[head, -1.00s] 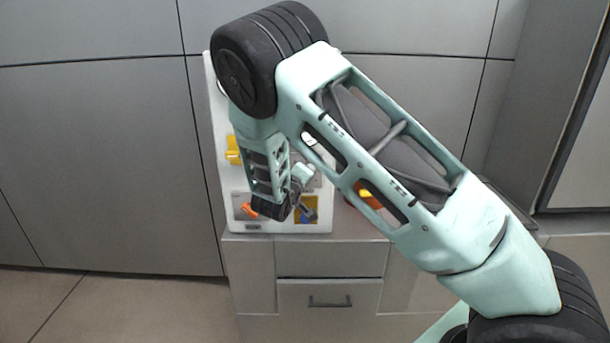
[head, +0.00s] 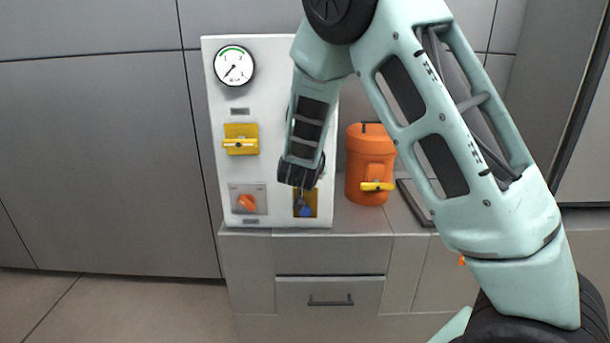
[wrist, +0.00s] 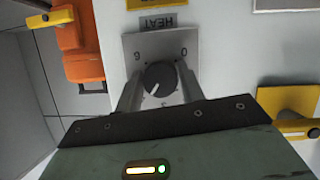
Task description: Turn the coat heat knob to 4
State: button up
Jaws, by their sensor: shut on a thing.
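The heat knob (wrist: 160,77) is a round black knob with a white pointer line, on a grey plate (wrist: 133,47) below a label reading HEAT in the wrist view. A 6-like figure shows at the plate's upper left and a 0 at its upper right; a lower figure is unclear. The pointer line points down and slightly left in that view. My gripper (wrist: 160,88) has one finger on each side of the knob and is shut on it. In the head view, my gripper's body (head: 300,173) hides the knob against the white panel (head: 275,75).
The panel also carries a gauge (head: 234,66), a yellow handle (head: 240,144), an orange knob (head: 247,203) and a blue knob on a yellow plate (head: 305,211). An orange canister (head: 366,150) with a yellow handle (head: 377,186) stands right of the panel, close to my arm.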

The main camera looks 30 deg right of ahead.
jog(key=shift+s+f+m+y+b, duration=0.1)
jog(key=shift+f+m+y+b, duration=0.1)
jog(key=shift+m+y+b, duration=0.3)
jog(key=shift+r, duration=0.1)
jog(key=o, duration=1)
jog(key=shift+c, duration=0.2)
jog(key=shift+r, duration=0.1)
jog(key=v, duration=1.7)
jog(key=shift+s+a+f+p, duration=0.2)
jog(key=shift+f+p, duration=0.15)
jog(key=shift+p, duration=0.1)
